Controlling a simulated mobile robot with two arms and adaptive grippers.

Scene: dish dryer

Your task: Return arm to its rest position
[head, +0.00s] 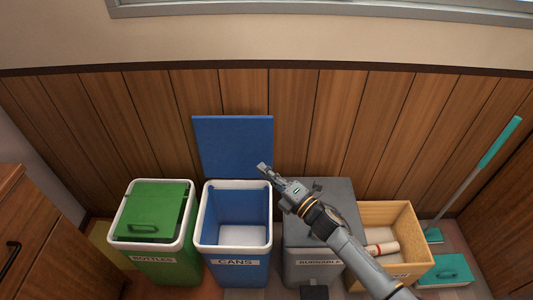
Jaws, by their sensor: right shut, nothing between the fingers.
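My right gripper (265,169) is shut and empty. It reaches in from the lower right and hangs over the grey bin, with its tip near the upper right corner of the blue bin. The blue CANS bin (235,248) has a white rim, and its blue lid (233,146) stands upright behind it. No cans show inside it. My left gripper is not in view.
A green BOTTLES bin (155,258) stands left with its lid on. A grey BURNABLE bin (308,253) is closed, partly behind my arm. A wooden box (400,217) holds a pale roll-like item (382,248). A broom (480,166) and dustpan (448,269) are at right.

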